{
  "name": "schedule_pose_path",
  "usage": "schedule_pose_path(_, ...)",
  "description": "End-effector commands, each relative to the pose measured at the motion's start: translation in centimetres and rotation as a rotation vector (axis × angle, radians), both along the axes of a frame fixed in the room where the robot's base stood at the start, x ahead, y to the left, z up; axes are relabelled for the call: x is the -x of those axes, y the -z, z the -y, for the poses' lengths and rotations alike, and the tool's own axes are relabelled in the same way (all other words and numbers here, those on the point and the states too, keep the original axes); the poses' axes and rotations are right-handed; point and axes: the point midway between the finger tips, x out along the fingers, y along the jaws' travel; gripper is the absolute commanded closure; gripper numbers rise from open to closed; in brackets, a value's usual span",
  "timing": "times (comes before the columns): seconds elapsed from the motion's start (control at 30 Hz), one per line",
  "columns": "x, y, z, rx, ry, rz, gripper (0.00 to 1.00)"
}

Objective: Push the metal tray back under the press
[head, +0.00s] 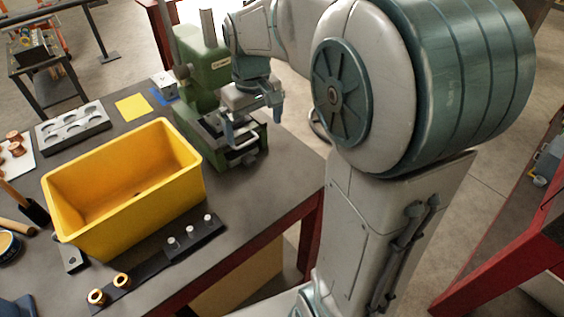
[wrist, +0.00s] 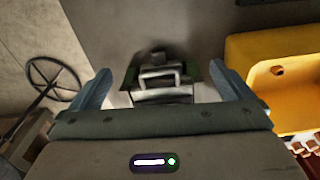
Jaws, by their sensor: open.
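The green press (head: 198,78) stands on the workbench in the head view, its base (head: 250,158) at the bench's right part. The metal tray (head: 232,150), with a bar handle, sits at the front of this base, partly hidden by my gripper. In the wrist view the tray (wrist: 163,96) and its handle (wrist: 160,72) lie between my fingers. My gripper (head: 253,122) is open and empty, above and close to the handle. Its fingers also show in the wrist view (wrist: 164,86), one on each side of the tray. Contact cannot be told.
A yellow bin (head: 75,190) stands left of the press and also shows in the wrist view (wrist: 240,50). A grey mould plate (head: 73,128) and a yellow sheet (head: 132,107) lie behind it. A dark strip with pegs (head: 195,237) lies at the front edge. The bench between strip and press is clear.

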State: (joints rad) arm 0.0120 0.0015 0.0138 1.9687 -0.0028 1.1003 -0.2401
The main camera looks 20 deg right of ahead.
Motion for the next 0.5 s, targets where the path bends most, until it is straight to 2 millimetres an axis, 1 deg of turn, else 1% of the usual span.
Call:
schedule_pose_path(0.03,0.8,-0.6,0.0,-0.001,0.008,0.012,0.00)
schedule_pose_path(0.1,1.8,-1.0,0.0,-0.002,0.023,0.025,0.00)
schedule_pose_path(0.5,7.4,-2.5,0.0,-0.012,0.102,0.102,0.00)
